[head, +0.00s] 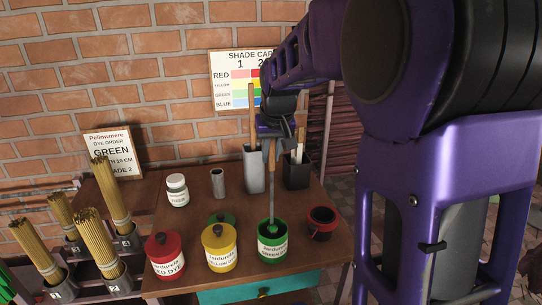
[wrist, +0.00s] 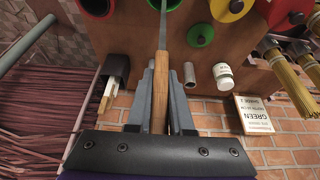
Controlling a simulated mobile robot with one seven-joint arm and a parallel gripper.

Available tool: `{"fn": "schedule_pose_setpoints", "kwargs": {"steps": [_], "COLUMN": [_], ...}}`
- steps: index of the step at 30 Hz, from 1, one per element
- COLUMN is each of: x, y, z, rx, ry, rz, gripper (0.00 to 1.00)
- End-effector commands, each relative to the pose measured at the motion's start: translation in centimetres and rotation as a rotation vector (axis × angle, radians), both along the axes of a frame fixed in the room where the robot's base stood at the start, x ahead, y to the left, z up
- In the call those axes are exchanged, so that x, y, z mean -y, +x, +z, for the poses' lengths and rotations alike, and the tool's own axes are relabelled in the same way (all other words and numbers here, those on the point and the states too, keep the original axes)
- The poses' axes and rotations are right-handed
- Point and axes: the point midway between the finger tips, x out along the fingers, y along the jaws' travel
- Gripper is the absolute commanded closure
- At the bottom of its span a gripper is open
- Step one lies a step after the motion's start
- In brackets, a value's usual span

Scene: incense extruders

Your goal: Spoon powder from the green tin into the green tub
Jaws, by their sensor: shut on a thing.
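My gripper (head: 273,138) is shut on the wooden handle of a spoon (head: 271,178); handle and grey shaft also show in the wrist view (wrist: 161,90). The spoon points down, nearly upright, and its lower end is inside the open green tin (head: 272,253). The bowl of the spoon is hidden, so I cannot tell if it holds powder. The tin has a white label and green contents; its edge shows at the top of the wrist view (wrist: 165,4). A green lid (head: 221,218) lies on the table behind the yellow tin. I cannot make out a separate green tub.
A lidded yellow tin (head: 218,240) and red tin (head: 163,243) stand left of the green tin. A dark red-rimmed pot (head: 321,222) is close on its right. Behind stand a grey holder (head: 254,172), a black holder (head: 297,172), a metal cup (head: 218,183) and a white jar (head: 177,190).

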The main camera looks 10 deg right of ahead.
Motion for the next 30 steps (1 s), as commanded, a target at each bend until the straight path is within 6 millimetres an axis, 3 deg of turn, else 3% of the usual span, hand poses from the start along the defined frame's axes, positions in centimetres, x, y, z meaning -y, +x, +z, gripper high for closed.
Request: {"fn": "schedule_pose_setpoints", "kwargs": {"steps": [1, 21, 30], "x": [0.0, 0.0, 0.0], "y": [0.0, 0.0, 0.0], "z": [1.0, 7.5, 8.2], "rx": [0.001, 0.002, 0.000], "ry": [0.000, 0.000, 0.000], "rz": [0.000, 0.000, 0.000], "gripper": [1.00, 1.00, 1.00]}}
